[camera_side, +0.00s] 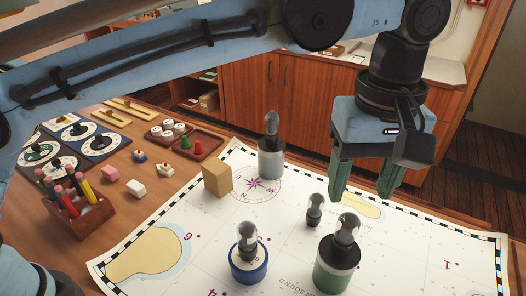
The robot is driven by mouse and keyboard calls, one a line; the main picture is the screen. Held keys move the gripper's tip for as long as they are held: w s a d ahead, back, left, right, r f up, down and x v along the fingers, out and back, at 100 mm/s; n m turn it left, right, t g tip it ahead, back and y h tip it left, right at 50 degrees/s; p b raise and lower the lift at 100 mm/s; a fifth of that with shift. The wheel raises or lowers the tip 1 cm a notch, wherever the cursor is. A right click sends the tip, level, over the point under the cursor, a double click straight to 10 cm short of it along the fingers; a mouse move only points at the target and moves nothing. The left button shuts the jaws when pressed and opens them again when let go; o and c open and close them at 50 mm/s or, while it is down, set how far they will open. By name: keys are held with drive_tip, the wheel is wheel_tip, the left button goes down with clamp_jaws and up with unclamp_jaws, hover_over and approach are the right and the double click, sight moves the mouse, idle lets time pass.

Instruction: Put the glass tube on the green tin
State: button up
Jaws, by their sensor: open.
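The green tin (333,277) stands on the chart at the front, with a dark top. A clear glass tube (348,226) rises at the green tin's top; from this angle I cannot tell how it is seated. Another small glass tube (314,209) with a dark base stands upright, apparently on the chart, just behind the green tin. A blue tin (249,273) and a grey tin (271,164) each have a similar tube on top. My gripper (364,192) is open and empty, pointing down above the chart, behind and to the right of the green tin.
A tan block (217,178) stands left of the grey tin. A pencil box (78,219), small blocks, a red tray (193,146) and dial boards (85,140) sit at the left. The chart's (430,262) right side is clear.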

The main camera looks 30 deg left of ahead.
drive_tip(key=shift+r, duration=0.25)
drive_tip(key=w+a+r+m+t+h, duration=0.1)
drive_tip(key=w+a, duration=0.1)
drive_tip(key=a, duration=0.7)
drive_tip(key=w+a+r+m+t, duration=0.1)
drive_tip(key=w+a+m+t, duration=0.1)
drive_tip(key=a, duration=0.8)
drive_tip(key=s+a+f+m+t, duration=0.1)
drive_tip(key=s+a+f, duration=0.2)
drive_tip(key=a, duration=0.3)
drive_tip(key=s+a+f+m+t, duration=0.1)
drive_tip(key=s+a+f, duration=0.2)
drive_tip(key=a, duration=0.3)
drive_tip(key=s+a+f+m+t+y, duration=0.1)
drive_tip(key=s+a+f+t, duration=0.1)
drive_tip(key=a, duration=0.5)
wheel_tip(320, 180, down, 3)
drive_tip(key=shift+s+r+m, duration=0.2)
drive_tip(key=shift+s+m, duration=0.2)
drive_tip(key=shift+s, duration=0.4)
